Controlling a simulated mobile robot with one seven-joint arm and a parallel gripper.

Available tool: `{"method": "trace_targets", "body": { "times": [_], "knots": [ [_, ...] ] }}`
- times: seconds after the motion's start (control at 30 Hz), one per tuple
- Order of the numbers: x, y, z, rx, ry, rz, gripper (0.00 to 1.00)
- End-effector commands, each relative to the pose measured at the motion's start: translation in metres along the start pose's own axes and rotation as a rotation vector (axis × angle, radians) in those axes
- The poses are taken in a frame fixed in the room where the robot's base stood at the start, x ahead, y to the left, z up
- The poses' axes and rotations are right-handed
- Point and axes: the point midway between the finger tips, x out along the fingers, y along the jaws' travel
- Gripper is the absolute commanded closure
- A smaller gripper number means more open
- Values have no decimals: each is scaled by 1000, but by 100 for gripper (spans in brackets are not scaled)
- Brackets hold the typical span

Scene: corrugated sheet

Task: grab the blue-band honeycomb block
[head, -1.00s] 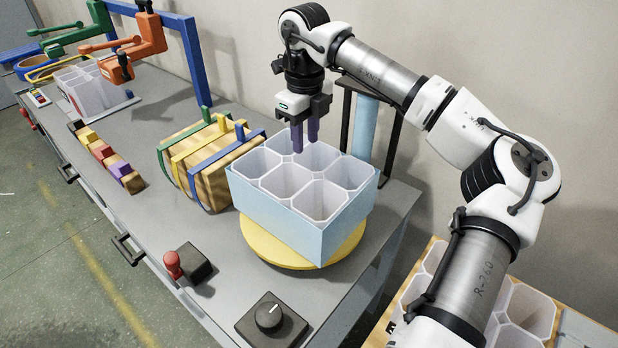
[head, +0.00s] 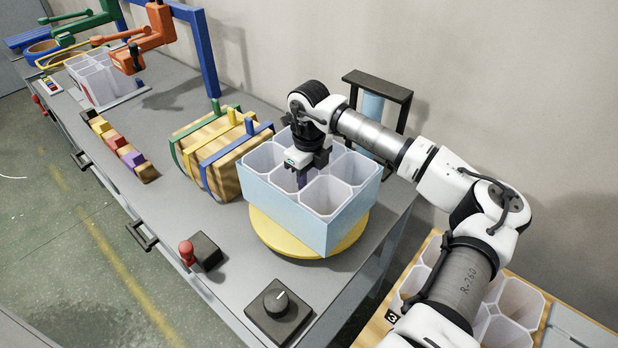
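The blue-band honeycomb block (head: 283,210) is a group of white open cells with a light blue band around its outside. It sits on a yellow round turntable (head: 345,243) on the grey bench. The fingers are partly hidden by the gripper body and cell walls. I cannot tell whether they touch a wall or how far apart they are.
Wooden blocks with coloured straps (head: 222,155) stand just left of the block. A red-knobbed switch (head: 200,251) and a dial box (head: 278,311) sit at the bench's front. Another honeycomb block (head: 512,305) lies on a wooden surface at lower right. A black-framed stand (head: 378,105) rises behind.

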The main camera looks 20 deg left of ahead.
Motion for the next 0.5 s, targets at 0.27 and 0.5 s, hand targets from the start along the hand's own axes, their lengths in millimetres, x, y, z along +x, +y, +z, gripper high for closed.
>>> {"method": "trace_targets", "body": {
  "times": [0.27,0.5],
  "knots": [
    [8,0,0,0,-1,-1,68],
    [7,0,0,0,-1,-1,94]
  ]
}}
